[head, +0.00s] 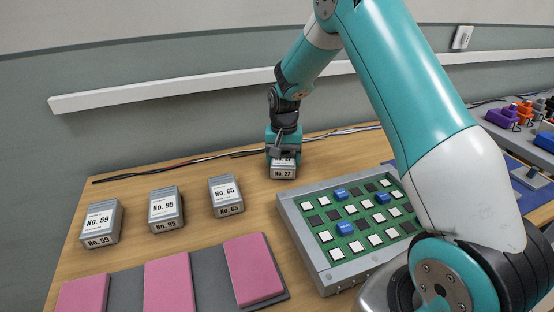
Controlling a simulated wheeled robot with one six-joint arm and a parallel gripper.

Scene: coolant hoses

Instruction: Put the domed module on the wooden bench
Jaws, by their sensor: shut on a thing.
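My gripper (284,152) points down at the back of the wooden bench (140,268), shut on the grey box labelled No. 27 (284,172). I cannot tell whether this box touches the bench or hangs just above it. No dome shows on it from here, and its top is partly hidden by the gripper. I cannot make out which thing is the domed module.
Grey boxes No. 59 (101,224), No. 95 (166,209) and No. 65 (226,197) stand in a row to the left. A grey-framed board (310,235) carries blue and white squares. Pink pads (252,268) lie in front. Cables (150,173) run along the back.

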